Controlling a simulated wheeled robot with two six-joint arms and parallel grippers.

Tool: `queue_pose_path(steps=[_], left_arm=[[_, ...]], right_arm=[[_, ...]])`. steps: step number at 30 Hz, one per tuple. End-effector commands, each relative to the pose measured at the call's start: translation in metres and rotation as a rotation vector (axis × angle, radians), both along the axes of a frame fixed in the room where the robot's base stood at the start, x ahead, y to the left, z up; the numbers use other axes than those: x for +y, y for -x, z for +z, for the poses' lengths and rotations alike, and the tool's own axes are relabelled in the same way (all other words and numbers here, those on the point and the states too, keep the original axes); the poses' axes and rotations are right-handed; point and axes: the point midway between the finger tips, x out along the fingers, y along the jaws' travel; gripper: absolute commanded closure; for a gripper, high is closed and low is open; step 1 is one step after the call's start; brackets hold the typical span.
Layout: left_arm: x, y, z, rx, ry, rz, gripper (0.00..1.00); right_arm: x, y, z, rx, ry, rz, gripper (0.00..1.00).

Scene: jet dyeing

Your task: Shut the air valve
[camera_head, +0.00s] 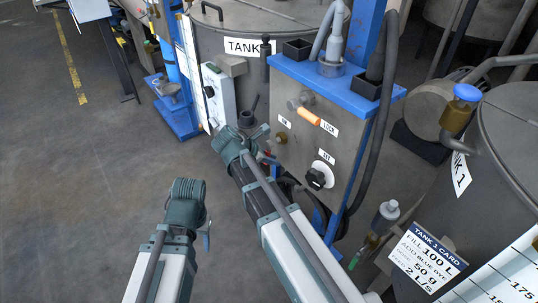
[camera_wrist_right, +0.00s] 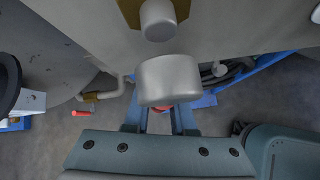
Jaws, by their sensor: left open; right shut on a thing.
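My right gripper (camera_head: 244,145) is at the left lower side of the grey control panel (camera_head: 327,150). In the right wrist view its fingers (camera_wrist_right: 160,120) are shut at a rounded grey handle (camera_wrist_right: 168,80), which hides their tips. A grey stem on a brass fitting (camera_wrist_right: 130,12) shows just above the handle. I cannot tell from any label which fitting is the air valve. My left gripper (camera_head: 186,205) is open and empty over the floor, apart from the panel.
The panel carries an orange lever (camera_head: 308,115) by a LOCK label and a black knob (camera_head: 318,178) by a SET label. Tank 1 (camera_head: 500,130) stands at the right, another tank (camera_head: 225,45) behind. A hose (camera_head: 378,140) hangs beside the panel. Floor at left is clear.

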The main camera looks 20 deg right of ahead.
Motion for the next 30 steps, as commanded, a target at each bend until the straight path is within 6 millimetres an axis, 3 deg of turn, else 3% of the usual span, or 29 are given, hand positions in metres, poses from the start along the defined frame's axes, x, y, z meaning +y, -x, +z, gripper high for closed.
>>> queue_pose_path(steps=[12,29,30], left_arm=[[0.000,0.000,-0.003,0.000,-0.001,0.000,0.50],[0.000,0.000,-0.003,0.000,-0.001,0.000,0.50],[0.000,0.000,-0.003,0.000,-0.001,0.000,0.50]], right_arm=[[-0.004,0.013,-0.001,0.160,0.053,0.000,1.00],[-0.005,0.016,0.000,0.182,0.063,-0.001,1.00],[-0.005,0.016,0.000,0.182,0.063,-0.001,0.71]])
